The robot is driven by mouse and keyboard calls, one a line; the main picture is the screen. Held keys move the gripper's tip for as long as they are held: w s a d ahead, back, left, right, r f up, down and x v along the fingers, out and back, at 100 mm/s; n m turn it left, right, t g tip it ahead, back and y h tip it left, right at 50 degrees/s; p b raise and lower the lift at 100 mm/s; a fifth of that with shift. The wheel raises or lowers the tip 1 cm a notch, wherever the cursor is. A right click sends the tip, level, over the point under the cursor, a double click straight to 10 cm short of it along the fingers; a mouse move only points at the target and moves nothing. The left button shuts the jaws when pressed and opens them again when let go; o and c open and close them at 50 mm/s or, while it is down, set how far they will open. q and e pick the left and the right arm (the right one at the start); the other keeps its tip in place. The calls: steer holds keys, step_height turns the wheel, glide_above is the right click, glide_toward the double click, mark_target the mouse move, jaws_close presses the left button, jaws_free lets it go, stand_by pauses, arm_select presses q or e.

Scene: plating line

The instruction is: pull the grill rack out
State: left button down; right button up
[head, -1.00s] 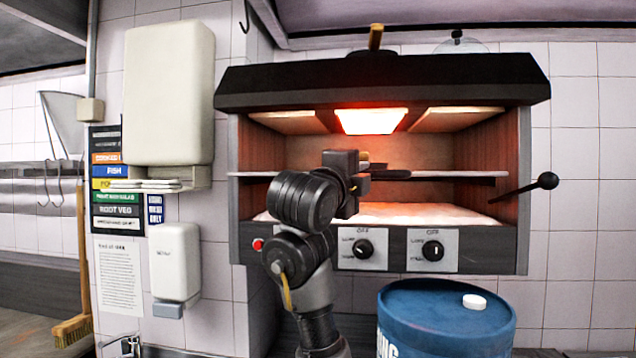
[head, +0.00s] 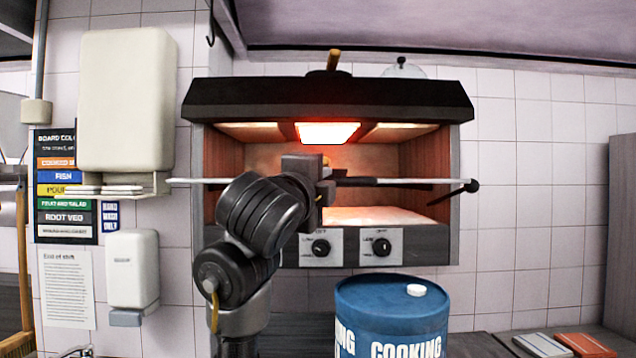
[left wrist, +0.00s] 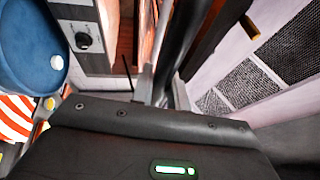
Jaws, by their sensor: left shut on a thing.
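The grill (head: 428,238) is a wall-mounted unit with a black hood and a glowing red heater inside. Its rack (head: 415,181) shows as a thin pale edge across the opening and stands out in front of the grill, its ends reaching past both side walls. My left gripper (head: 326,182) is at the middle of the rack's front edge, shut on the rack. The gripper hides that middle part, and a dark piece shows just right of it. The left wrist view shows the grill's knob panel (left wrist: 88,62) close by. My right gripper is not in view.
A blue cooking drum (head: 392,300) stands below the grill at the right. A black ball-ended lever (head: 472,186) is at the grill's right side. A white dispenser (head: 132,270) and a shelf (head: 150,182) are on the wall at left.

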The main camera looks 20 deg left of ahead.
arm_select(q)
steer(key=c, duration=1.4)
jaws_free()
steer(key=shift+o, duration=0.2)
steer(key=d+b+v, duration=0.1)
steer(key=b+v, duration=0.3)
steer(key=v, duration=0.6)
steer(key=shift+s+a+b, duration=0.35)
steer(key=shift+s+a, duration=0.05)
steer(key=shift+a, duration=0.1)
